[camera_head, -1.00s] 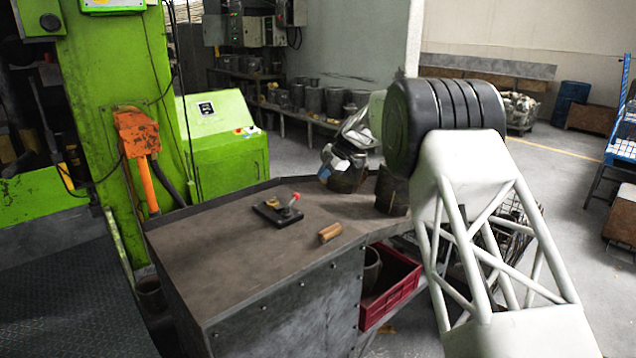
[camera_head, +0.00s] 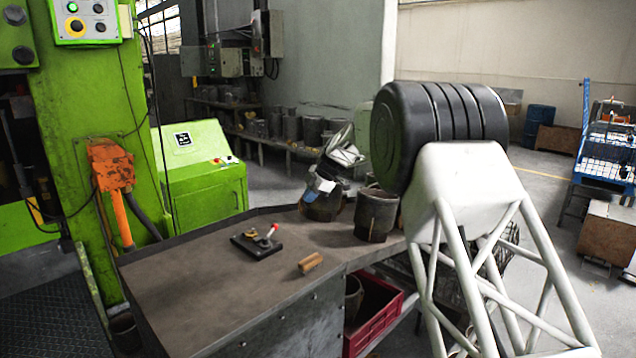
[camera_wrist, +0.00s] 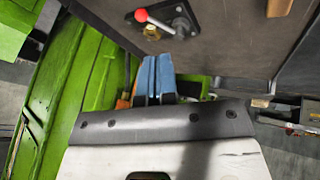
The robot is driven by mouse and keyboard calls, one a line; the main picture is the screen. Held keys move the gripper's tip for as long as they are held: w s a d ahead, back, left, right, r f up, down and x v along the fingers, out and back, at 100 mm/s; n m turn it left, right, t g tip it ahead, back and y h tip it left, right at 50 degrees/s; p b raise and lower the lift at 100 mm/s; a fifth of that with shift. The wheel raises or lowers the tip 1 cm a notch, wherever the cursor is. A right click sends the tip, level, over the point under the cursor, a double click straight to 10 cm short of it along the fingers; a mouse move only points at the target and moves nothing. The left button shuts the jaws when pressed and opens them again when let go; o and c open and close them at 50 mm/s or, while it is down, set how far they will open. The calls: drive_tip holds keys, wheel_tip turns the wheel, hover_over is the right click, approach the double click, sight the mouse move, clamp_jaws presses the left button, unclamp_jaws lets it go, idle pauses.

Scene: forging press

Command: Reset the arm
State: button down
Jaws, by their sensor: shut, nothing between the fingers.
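My gripper (camera_head: 321,185) shows small in the head view, past the black joint of my arm, in front of a dark metal pot (camera_head: 322,208) by the table's back edge. In the wrist view its two blue fingers (camera_wrist: 156,76) lie side by side, shut with nothing between them. My white lattice arm link and black ribbed joint fill the right of the head view and hide part of what is behind them.
The dark worktable (camera_head: 215,285) holds a lever with a red knob (camera_head: 257,242), a small wooden piece (camera_head: 311,263) and another metal pot (camera_head: 376,214). A red crate (camera_head: 375,318) sits beneath. The green press (camera_head: 90,110) stands left.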

drive_tip(key=s+d+r+m+h, duration=0.1)
drive_tip(key=s+d+r+m, duration=0.35)
drive_tip(key=s, duration=0.65)
drive_tip(key=s+d+r+m+h, duration=0.1)
drive_tip(key=s+d+r+m, duration=0.35)
drive_tip(key=s, duration=0.75)
drive_tip(key=s+d+r+m+h, duration=0.1)
drive_tip(key=s+d+r+m, duration=0.3)
drive_tip(key=s, duration=0.7)
drive_tip(key=s+d+f+m+h, duration=0.1)
drive_tip(key=s+d+f+m, duration=0.2)
drive_tip(key=s, duration=0.8)
drive_tip(key=s+d+f+m+t+h, duration=0.1)
drive_tip(key=s+d+f+m, duration=0.2)
drive_tip(key=s, duration=0.9)
drive_tip(key=s+d+f+m+h, duration=0.1)
drive_tip(key=s+f+m, duration=0.3)
drive_tip(key=s, duration=0.8)
drive_tip(key=shift+d+m, duration=0.3)
drive_tip(key=shift+d, duration=0.6)
